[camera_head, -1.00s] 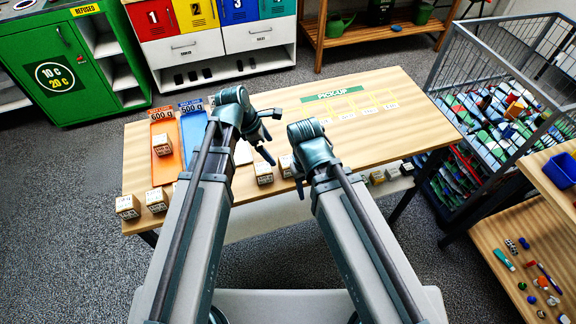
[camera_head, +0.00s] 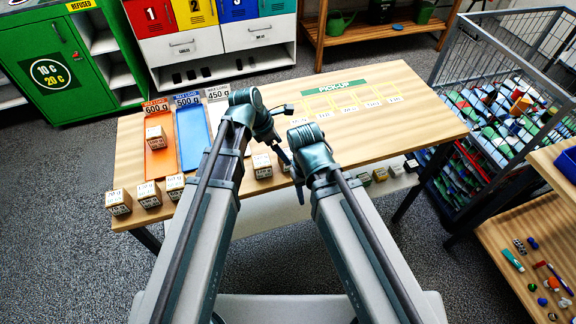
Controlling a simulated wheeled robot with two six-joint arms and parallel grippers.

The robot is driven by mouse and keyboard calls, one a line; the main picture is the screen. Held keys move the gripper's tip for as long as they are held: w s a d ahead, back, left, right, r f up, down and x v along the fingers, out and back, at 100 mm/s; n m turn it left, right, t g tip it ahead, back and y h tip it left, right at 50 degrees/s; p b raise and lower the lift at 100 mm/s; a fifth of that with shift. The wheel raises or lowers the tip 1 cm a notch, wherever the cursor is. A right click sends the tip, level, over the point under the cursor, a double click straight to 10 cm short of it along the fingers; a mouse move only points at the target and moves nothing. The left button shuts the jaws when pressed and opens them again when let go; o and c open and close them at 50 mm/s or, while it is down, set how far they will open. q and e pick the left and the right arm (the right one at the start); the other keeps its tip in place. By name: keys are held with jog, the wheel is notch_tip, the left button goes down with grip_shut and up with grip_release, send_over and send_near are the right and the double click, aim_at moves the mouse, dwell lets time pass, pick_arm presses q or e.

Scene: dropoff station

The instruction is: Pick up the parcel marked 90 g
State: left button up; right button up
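Several brown cube parcels with printed white labels line the table's near edge: a left one (camera_head: 118,203), a second (camera_head: 149,196), a third (camera_head: 175,187) and a middle one (camera_head: 262,166). Another parcel (camera_head: 156,138) sits on the orange 600 g lane. The labels are too small to read surely, so I cannot tell which is marked 90 g. My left gripper (camera_head: 284,155) points down over the table, just right of the middle parcel. My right gripper (camera_head: 298,184) is close beside it near the front edge. Neither visibly holds a parcel; their finger openings are unclear.
The wooden table (camera_head: 420,120) has 600, 500 and 450 g lanes at left and a green PICK-UP sign (camera_head: 335,86) with yellow marked spots. A wire cage (camera_head: 480,120) stands close at right. The table's right part is clear.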

aim_at(288, 153)
pick_arm(q)
jog(key=shift+b+x, duration=0.3)
jog(key=shift+x, duration=0.6)
pick_arm(e)
jog(key=shift+f, duration=0.8)
pick_arm(q)
jog(key=b+x, duration=0.5)
jog(key=shift+w+a+f, duration=0.1)
jog(key=shift+w+f, duration=0.1)
jog(key=shift+w, duration=0.05)
pick_arm(e)
notch_tip(288, 153, down, 5)
jog(key=shift+r, duration=0.1)
pick_arm(q)
jog(key=shift+r, duration=0.1)
jog(key=c, duration=1.4)
jog(key=shift+r, duration=0.1)
notch_tip(288, 153, up, 10)
jog(key=p, duration=1)
pick_arm(e)
notch_tip(288, 153, up, 10)
